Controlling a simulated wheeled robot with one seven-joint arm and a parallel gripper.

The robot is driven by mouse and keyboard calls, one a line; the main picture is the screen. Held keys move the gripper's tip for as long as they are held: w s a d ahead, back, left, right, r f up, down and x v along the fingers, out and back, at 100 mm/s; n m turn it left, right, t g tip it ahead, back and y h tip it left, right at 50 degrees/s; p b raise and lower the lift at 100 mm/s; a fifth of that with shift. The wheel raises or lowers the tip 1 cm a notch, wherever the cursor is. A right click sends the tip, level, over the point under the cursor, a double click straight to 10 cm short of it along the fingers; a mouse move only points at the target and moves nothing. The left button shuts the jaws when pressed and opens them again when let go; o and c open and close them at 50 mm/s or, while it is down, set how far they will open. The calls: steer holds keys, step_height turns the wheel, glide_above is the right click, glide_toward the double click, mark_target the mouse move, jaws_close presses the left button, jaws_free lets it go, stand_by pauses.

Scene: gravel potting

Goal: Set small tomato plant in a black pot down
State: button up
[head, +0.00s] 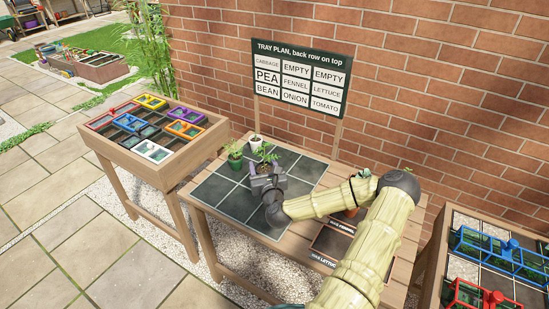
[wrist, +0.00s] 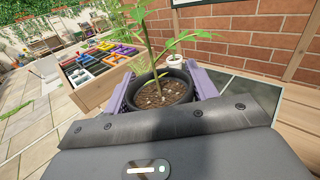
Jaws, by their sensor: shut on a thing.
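The small tomato plant in a black pot (wrist: 155,94) fills the middle of the wrist view, upright, with dark soil and green stems. My gripper (wrist: 157,92) is shut on the pot, one purple finger on each side. In the head view my gripper (head: 266,180) is over the dark gridded tray (head: 225,192) on the wooden table, and the plant's leaves (head: 266,154) show just behind it. The pot's base is hidden, so I cannot tell whether it touches the tray. The tray plan sign (head: 301,76) stands behind, with TOMATO at the lower right.
A green pot (head: 235,162) and a white pot (head: 255,142) with plants stand at the tray's back left. A raised bed with coloured frames (head: 150,128) is to the left, another (head: 495,265) to the right. The tray's front and left squares are bare. A brick wall rises behind.

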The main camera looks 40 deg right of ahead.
steer(key=s+a+f+n+y+b, duration=0.1)
steer(key=s+a+f+y+b, duration=0.1)
steer(key=a+f, duration=0.3)
steer(key=s+a+f+n+t+y+b, duration=0.1)
steer(key=a+f, duration=0.5)
steer(key=a, duration=0.6)
steer(key=s+a+f+n+y+b, duration=0.2)
steer(key=a+f, duration=0.4)
steer(key=a, duration=0.3)
steer(key=shift+s+a+f+y+b, duration=0.2)
steer(key=shift+s+y+b, duration=0.45)
steer(key=shift+y+b, duration=0.45)
